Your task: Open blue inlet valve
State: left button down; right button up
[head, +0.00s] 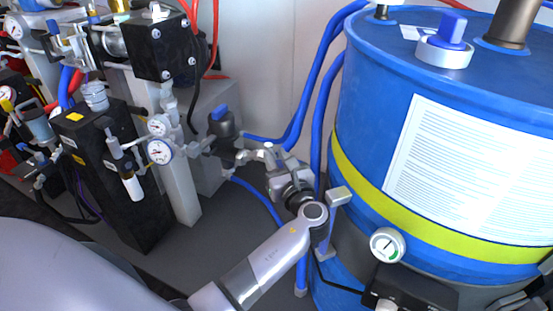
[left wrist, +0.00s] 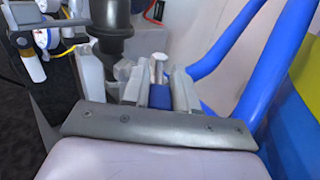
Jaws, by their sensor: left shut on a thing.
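The blue inlet valve shows in the left wrist view as a blue handle (left wrist: 160,97) between my left gripper's two pale fingers, with a metal fitting (left wrist: 157,68) just beyond it. My left gripper (head: 262,157) reaches in from the bottom of the head view, its fingers beside the pipework under a black regulator with a blue knob (head: 221,118). It is shut on the blue handle; its fingers also show in the left wrist view (left wrist: 159,90). In the head view the handle is hidden by the gripper and wrist. My right gripper is not in view.
A large blue drum (head: 365,110) with a yellow band stands close to the right of my left arm. Blue hoses (head: 318,90) run between the gripper and the drum. Gauges (head: 159,151) and a black pump block (head: 125,190) are to the left.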

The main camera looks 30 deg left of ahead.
aim_at(277, 160)
pick_arm(q)
jog(key=shift+f, duration=0.1)
jog(key=c, duration=1)
grip_release()
jog(key=shift+o, duration=0.2)
jog(key=shift+r, duration=0.2)
jog(key=shift+r, duration=0.3)
notch_tip(277, 160, up, 3)
jog(key=shift+r+p, duration=0.1)
jog(key=shift+p, duration=0.85)
notch_tip(277, 160, up, 16)
jog(key=p, duration=0.5)
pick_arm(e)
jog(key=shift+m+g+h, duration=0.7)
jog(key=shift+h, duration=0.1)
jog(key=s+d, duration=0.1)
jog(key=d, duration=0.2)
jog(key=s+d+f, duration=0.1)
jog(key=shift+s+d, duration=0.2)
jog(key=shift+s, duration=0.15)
